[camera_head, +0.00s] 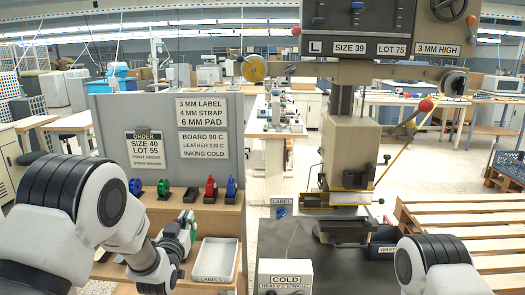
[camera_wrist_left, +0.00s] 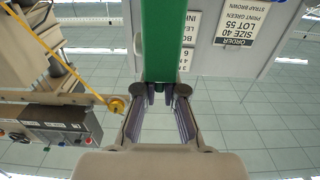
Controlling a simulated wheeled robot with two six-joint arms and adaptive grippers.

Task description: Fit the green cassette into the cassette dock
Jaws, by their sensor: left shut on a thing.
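The green cassette (camera_head: 187,229) is in my left gripper (camera_head: 178,246), in front of the rack at the lower left of the head view. In the left wrist view the green cassette (camera_wrist_left: 168,40) is a long green block reaching up out of frame. The fingertips of my left gripper (camera_wrist_left: 161,92) are at its near end, shut on it. I cannot pick out the cassette dock with certainty. The stamping press (camera_head: 347,150) stands right of centre, apart from the cassette. My right gripper is out of view; only part of that arm shows.
A grey board with order signs (camera_head: 168,120) stands behind my left arm. Blue, red and green reels (camera_head: 210,189) stand on the wooden rack below it. A white labels tray (camera_head: 214,262) and a COLD box (camera_head: 285,276) are in front. A pallet (camera_head: 470,230) lies at the right.

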